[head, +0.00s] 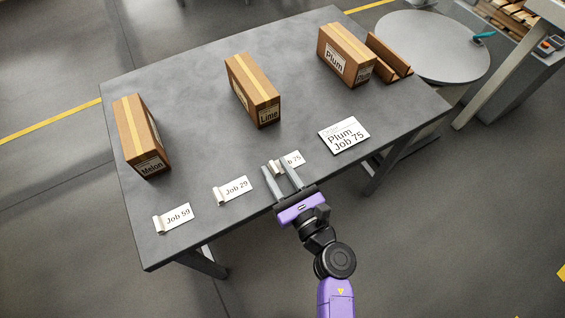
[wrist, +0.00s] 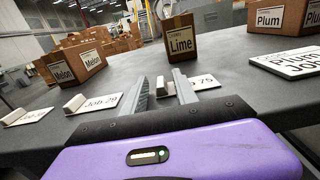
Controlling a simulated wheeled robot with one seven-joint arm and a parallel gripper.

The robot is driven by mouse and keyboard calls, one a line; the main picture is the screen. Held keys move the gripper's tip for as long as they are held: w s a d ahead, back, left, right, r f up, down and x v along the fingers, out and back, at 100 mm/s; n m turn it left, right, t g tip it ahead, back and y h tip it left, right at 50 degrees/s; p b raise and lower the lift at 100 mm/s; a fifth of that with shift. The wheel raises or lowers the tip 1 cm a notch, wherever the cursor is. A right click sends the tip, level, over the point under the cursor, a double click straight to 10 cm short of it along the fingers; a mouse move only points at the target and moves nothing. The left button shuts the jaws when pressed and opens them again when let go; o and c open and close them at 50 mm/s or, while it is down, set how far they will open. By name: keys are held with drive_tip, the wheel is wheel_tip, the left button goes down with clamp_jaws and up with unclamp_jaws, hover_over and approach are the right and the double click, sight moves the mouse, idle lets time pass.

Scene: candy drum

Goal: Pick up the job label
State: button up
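Three white job labels with curled left ends lie in a row near the table's front edge: Job 59 (head: 178,216), Job 29 (head: 236,188) and one ending in 75 (head: 293,160). A white order card (head: 344,135) reads Plum, Job 75. My gripper (head: 276,168) is open, its two fingers apart at the 75 label, whose left part is partly hidden by them. In the wrist view the 75 label (wrist: 204,83) shows between and beyond the fingers, with its curled end in the gap. I cannot tell whether a finger touches it.
Cartons marked Melon (head: 140,135), Lime (head: 253,90) and Plum (head: 345,57) stand farther back on the grey table (head: 190,110). A brown wooden rack (head: 388,62) is beside the Plum carton. A round grey turntable (head: 425,45) stands past the table. The table's middle is clear.

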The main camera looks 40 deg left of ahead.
drive_tip(key=shift+c, duration=0.4)
clamp_jaws()
drive_tip(key=shift+r, duration=0.1)
